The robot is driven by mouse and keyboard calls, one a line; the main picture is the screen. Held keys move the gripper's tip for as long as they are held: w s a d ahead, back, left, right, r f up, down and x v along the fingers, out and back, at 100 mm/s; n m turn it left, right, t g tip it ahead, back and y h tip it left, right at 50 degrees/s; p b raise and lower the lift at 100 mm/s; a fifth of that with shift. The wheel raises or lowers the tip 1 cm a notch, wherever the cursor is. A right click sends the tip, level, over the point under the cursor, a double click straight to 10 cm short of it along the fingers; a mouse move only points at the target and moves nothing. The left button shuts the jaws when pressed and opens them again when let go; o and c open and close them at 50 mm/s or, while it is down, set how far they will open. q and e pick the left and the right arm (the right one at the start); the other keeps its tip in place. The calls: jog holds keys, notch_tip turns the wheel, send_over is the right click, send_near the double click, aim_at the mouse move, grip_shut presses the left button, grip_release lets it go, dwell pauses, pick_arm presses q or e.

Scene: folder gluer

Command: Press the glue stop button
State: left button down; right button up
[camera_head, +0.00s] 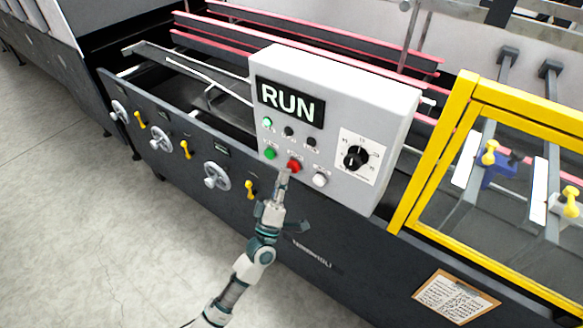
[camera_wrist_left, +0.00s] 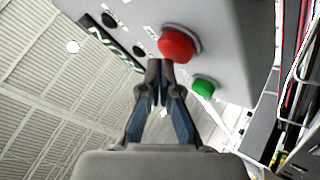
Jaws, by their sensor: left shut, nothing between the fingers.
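A light grey control box (camera_head: 335,85) is mounted on the machine, with a display (camera_head: 290,102) reading RUN. Below the display sit a green button (camera_head: 270,154), a red button (camera_head: 293,165) and a white button (camera_head: 319,179). A small green lamp (camera_head: 267,122) is lit, and a black dial (camera_head: 356,157) is at the right. My left gripper (camera_head: 283,178) is shut and empty, its tips just below the red button. In the left wrist view the fingertips (camera_wrist_left: 160,68) are close to the red button (camera_wrist_left: 180,43); I cannot tell whether they touch. The button labels are too small to read.
A yellow-framed guard (camera_head: 436,152) stands right of the box. Handwheels (camera_head: 216,176) and yellow levers (camera_head: 185,150) line the dark machine side at left. A clipboard (camera_head: 455,299) hangs at lower right. The floor at left is clear.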

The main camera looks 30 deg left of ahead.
pick_arm(q)
jog(key=shift+w+d, duration=0.2)
jog(key=shift+d, duration=0.05)
dwell(0.3)
jog(key=shift+w+a, duration=0.25)
jog(key=shift+a, duration=0.05)
jog(key=shift+w, duration=0.1)
jog(key=shift+d, duration=0.15)
dwell(0.4)
jog(key=shift+s, duration=0.2)
jog(key=shift+s+p, duration=0.3)
jog(key=shift+s, duration=0.45)
